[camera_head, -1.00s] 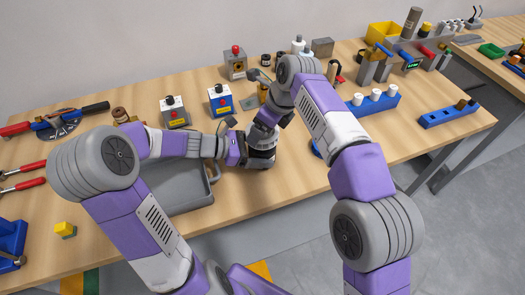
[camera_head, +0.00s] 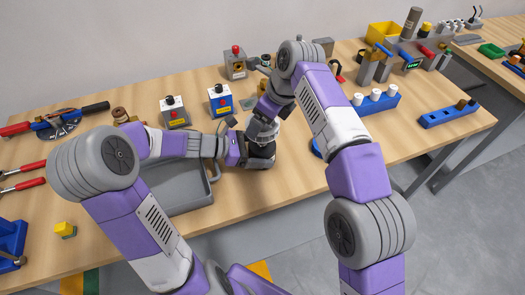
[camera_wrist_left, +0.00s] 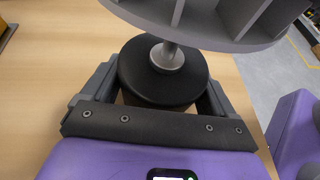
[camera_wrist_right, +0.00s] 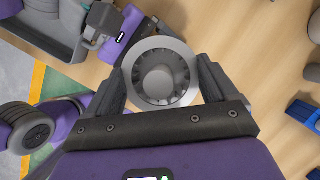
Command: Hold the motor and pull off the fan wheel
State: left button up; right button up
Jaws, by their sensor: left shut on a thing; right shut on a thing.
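The motor is a black cylinder (camera_wrist_left: 150,88) between the fingers of my left gripper (camera_wrist_left: 160,80), which is shut on it; the motor (camera_head: 262,150) stands upright at the bench front in the head view. A thin metal shaft rises from its top towards the grey fan wheel (camera_wrist_left: 205,28), with a clear gap between motor and wheel. I cannot tell whether the shaft tip is still inside the wheel. My right gripper (camera_wrist_right: 160,85) is shut on the fan wheel, a grey bladed ring (camera_wrist_right: 137,78), from above. In the head view the right gripper (camera_head: 266,124) partly hides the wheel.
A grey tray (camera_head: 180,208) lies left of the motor, close to my left forearm. A blue rack with white pegs (camera_head: 378,104) is to the right.

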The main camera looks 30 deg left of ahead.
pick_arm(q)
jog(key=shift+f, duration=0.1)
pick_arm(e)
jog(key=shift+w+a+r, duration=0.1)
jog(key=shift+r, duration=1.4)
pick_arm(q)
jog(key=o, duration=0.8)
jog(key=v, duration=1.2)
jog(key=shift+r, duration=0.2)
